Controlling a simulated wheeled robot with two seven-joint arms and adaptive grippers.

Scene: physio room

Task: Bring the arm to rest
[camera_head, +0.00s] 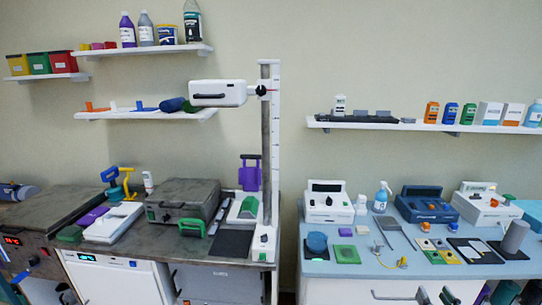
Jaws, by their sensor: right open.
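My right gripper (435,296) shows low in the camera_head view, at the bottom edge in front of the right bench. I cannot make out my left gripper in this view.
The dark left bench (150,247) holds a grey case (183,199) and a tall post (275,150).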

